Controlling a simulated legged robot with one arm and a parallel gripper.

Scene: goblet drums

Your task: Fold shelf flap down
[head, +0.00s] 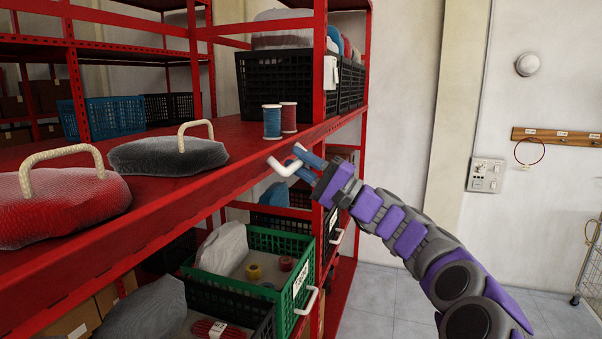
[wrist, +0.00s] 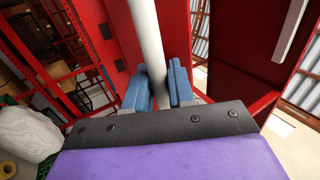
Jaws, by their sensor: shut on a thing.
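My gripper (head: 300,163) has blue fingers and is at the front edge of the red shelf (head: 228,131), near its right end. It is shut on a white handle (head: 284,168) at that edge. In the wrist view the white handle (wrist: 147,38) runs as a bar between the two blue fingers (wrist: 159,84). A red panel lies behind the bar there. The shelf surface looks about level in the head view. I cannot tell the flap's outline or hinge from the shelf, and the handle's mounting is partly hidden by my fingers.
On the shelf stand a blue spool (head: 271,123), a red spool (head: 288,118), a red drum bag (head: 62,206) and a black one (head: 168,156). A green crate (head: 262,243) sits below. Red posts rise close by. Open floor (head: 385,310) lies at the lower right.

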